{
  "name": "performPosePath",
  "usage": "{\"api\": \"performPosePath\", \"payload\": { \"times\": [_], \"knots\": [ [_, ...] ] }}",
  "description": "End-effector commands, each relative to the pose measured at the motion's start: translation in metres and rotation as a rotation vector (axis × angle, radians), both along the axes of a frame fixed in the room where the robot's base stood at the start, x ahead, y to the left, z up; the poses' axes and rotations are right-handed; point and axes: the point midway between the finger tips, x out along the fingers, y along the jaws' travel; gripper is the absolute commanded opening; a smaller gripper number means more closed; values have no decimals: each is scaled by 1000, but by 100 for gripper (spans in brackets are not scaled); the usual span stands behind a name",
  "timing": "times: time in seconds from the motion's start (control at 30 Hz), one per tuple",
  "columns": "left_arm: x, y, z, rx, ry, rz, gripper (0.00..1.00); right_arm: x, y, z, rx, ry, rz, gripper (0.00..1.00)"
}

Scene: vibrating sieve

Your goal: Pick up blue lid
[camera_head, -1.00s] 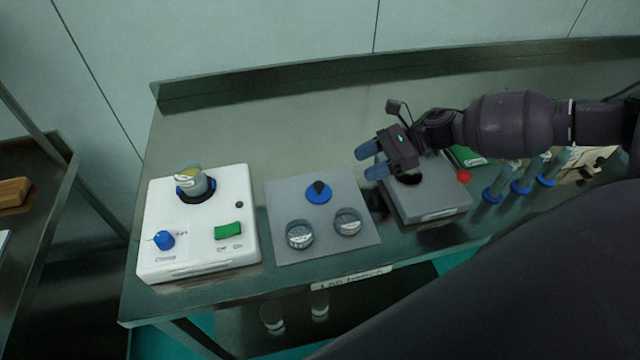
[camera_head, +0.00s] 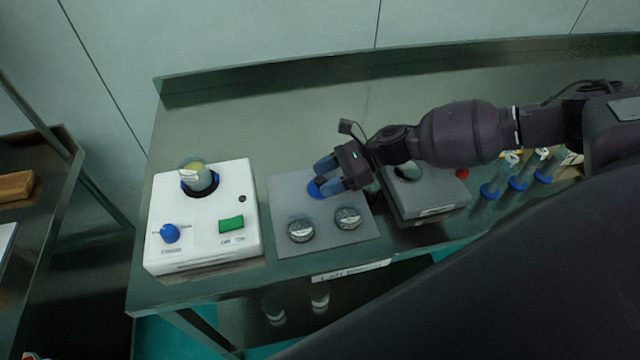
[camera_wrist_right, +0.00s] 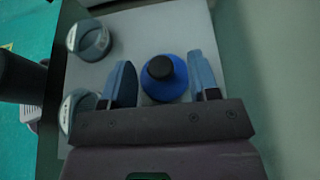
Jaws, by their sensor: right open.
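The blue lid (camera_head: 316,190) lies on the grey mat (camera_head: 284,187) on the metal table, partly hidden by my gripper in the head view. In the right wrist view the blue lid (camera_wrist_right: 166,82) shows with its black knob (camera_wrist_right: 160,68) upward. My right gripper (camera_head: 327,175) is open over the lid. In the right wrist view its two blue fingers (camera_wrist_right: 165,85) stand on either side of the lid, with a gap to each side. I cannot tell whether the fingers touch the mat. My left gripper is not in view.
Two round metal containers (camera_head: 301,230) (camera_head: 347,217) sit on the mat's near part. A white machine (camera_head: 205,240) with a beaker stands left. A grey box (camera_head: 430,195) stands right of the mat, with several blue-based tubes (camera_head: 518,183) beyond it. The table's back is clear.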

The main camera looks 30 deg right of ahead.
Motion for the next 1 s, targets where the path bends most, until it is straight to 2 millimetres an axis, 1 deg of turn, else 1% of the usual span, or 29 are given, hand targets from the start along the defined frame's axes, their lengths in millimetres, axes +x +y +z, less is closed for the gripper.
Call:
{"api": "performPosePath", "payload": {
  "times": [0.17,0.2,0.37,0.5,0.53,0.87,1.0],
  "knots": [
    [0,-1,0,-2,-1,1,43,0,0,0,0,0,-1,55],
    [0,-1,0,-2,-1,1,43,0,0,0,0,0,-1,52],
    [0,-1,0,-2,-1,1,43,0,0,0,0,0,-1,28],
    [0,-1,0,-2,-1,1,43,0,0,0,0,0,-1,6],
    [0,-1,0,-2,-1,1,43,0,0,0,0,0,-1,3],
    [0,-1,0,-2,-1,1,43,1,0,2,0,-1,-1,3],
    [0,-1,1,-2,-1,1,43,1,-1,13,-1,-3,-1,3]
  ]
}}
